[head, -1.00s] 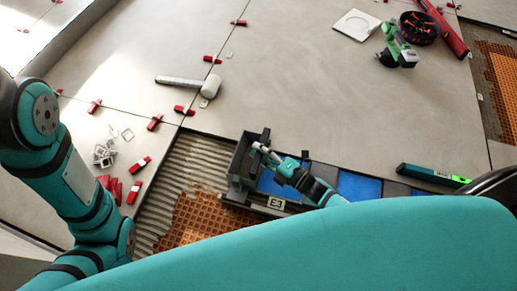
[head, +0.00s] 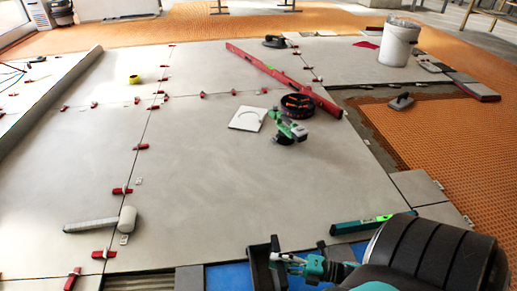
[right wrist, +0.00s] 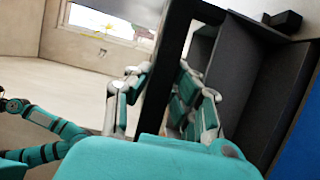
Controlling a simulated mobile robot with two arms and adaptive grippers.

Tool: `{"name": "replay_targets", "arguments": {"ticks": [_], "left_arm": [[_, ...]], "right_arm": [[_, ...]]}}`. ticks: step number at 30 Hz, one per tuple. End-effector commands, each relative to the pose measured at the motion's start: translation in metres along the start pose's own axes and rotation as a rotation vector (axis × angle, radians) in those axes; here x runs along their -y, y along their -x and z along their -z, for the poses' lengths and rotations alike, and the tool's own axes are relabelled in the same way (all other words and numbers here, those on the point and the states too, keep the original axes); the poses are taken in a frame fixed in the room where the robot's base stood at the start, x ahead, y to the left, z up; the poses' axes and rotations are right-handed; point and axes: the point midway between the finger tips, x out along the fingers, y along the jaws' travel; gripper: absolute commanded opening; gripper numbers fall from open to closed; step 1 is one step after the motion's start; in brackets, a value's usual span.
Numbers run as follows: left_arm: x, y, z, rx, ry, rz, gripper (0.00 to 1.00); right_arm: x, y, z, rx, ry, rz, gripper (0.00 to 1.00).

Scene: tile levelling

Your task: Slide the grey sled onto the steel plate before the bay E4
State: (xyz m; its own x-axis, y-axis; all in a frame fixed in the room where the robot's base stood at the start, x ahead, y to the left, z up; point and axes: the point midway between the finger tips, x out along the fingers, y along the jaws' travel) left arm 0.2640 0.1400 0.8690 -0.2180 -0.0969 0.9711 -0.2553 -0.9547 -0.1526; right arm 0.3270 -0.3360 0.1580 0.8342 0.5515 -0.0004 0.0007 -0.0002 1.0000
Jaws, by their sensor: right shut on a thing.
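The grey sled (head: 262,262) shows only in part at the bottom edge of the head view, as a dark upright wall. In the right wrist view the grey sled (right wrist: 240,85) is an open dark box at the right. My right gripper (head: 288,259) is shut on the sled's upright black wall. In the right wrist view the two fingers of my right gripper (right wrist: 168,92) lie on either side of that wall. My left gripper is not in view. I cannot make out the steel plate or a bay E4 label; the sled's lower part is cut off.
Blue bays (head: 232,277) lie beside the sled. A green level (head: 372,224) lies at the right and a white mallet (head: 127,218) at the left. A green tool (head: 290,130), a red level (head: 285,80) and a white bucket (head: 398,42) are farther back. Much tile floor is clear.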

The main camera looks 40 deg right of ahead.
Motion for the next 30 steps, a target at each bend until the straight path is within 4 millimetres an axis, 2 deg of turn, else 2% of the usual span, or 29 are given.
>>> {"name": "replay_targets", "arguments": {"ticks": [6,16,17,19,27,30], "left_arm": [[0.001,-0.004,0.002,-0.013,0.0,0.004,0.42],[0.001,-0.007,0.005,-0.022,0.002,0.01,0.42],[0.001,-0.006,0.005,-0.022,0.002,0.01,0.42],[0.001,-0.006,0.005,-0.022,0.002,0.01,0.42],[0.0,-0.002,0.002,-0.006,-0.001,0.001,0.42],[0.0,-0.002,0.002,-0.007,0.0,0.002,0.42]], "right_arm": [[0.0,0.014,-0.005,-0.003,0.002,-0.001,0.0],[-0.001,0.015,-0.005,-0.002,0.002,-0.002,0.0],[-0.001,0.015,-0.005,-0.002,0.002,-0.002,0.21],[0.0,0.015,-0.005,-0.002,0.001,-0.002,0.3],[0.0,0.015,-0.006,-0.001,0.0,0.0,0.31],[0.001,0.021,-0.006,0.0,0.0,0.002,0.31]]}}
